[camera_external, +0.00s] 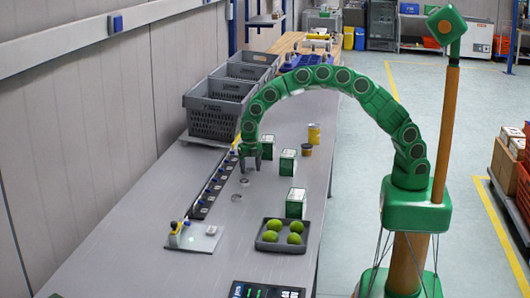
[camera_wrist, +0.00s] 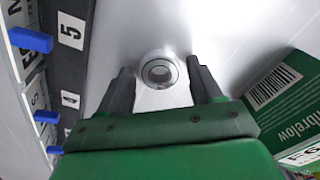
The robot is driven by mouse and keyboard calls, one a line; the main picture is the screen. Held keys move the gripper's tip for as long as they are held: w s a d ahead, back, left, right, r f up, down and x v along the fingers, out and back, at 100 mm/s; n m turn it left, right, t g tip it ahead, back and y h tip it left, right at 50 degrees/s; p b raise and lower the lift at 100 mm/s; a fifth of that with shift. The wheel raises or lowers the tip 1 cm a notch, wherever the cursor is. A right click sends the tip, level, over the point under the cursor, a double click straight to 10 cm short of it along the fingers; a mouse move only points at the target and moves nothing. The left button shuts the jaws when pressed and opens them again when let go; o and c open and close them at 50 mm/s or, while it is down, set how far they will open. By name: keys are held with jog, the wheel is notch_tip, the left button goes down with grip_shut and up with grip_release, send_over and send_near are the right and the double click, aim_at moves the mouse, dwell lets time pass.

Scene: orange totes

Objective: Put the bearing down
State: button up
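A metal ring-shaped bearing (camera_wrist: 159,73) lies flat on the grey surface in the wrist view. My gripper (camera_wrist: 160,76) is open, with one dark fingertip on each side of the bearing and a visible gap to both. In the external view my gripper (camera_external: 251,168) points down close above the grey table (camera_external: 165,190). Two small metal rings lie on the table in front of it, a nearer one (camera_external: 236,197) and a farther one (camera_external: 244,182). I cannot tell which of them is the bearing in the wrist view.
A row of numbered slots (camera_external: 212,186) runs left of my gripper. Green-white boxes (camera_external: 288,162) stand close on the right; one (camera_wrist: 285,105) is near the right finger. A tray (camera_external: 270,246) of green fruit sits in front. Grey crates (camera_external: 215,122) stand behind on the left.

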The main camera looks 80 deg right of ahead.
aim_at(250, 169)
jog(key=shift+o, duration=0.6)
notch_tip(250, 169, up, 12)
jog(key=shift+r, duration=0.15)
